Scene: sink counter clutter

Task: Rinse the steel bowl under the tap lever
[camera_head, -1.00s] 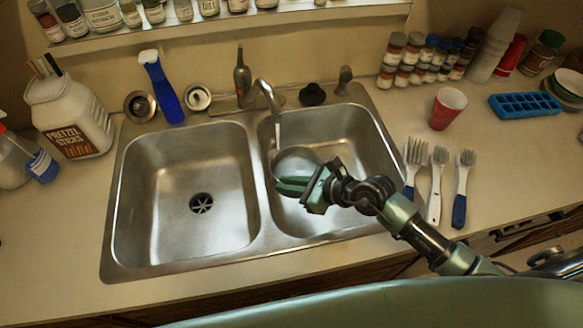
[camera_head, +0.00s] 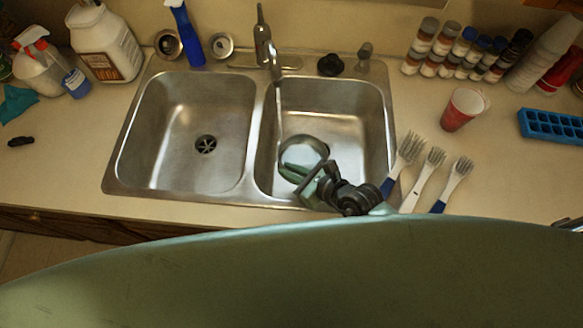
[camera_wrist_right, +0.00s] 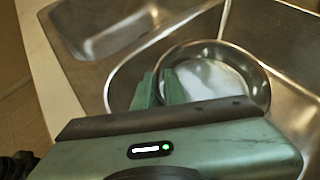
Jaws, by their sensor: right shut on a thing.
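The steel bowl (camera_head: 318,146) is in the right sink basin, tilted little if at all. My right gripper (camera_head: 292,173) is shut on its near-left rim. In the right wrist view, the fingers (camera_wrist_right: 160,88) cross the bowl's wall (camera_wrist_right: 258,82), and a pale patch, water or glare, shows inside. The tap (camera_head: 273,62) stands behind the divider. A thin pale line, seemingly water, drops from its spout towards the bowl's left rim; whether it lands inside is unclear. A dark upright lever-like part (camera_head: 262,30) stands at the tap. My left gripper is out of view.
The left basin (camera_head: 165,150) is empty, with a dark drain (camera_head: 205,145). A red cup (camera_head: 460,108) and a blue ice tray (camera_head: 552,126) are farther right. A blue spray bottle (camera_head: 188,38) stands behind.

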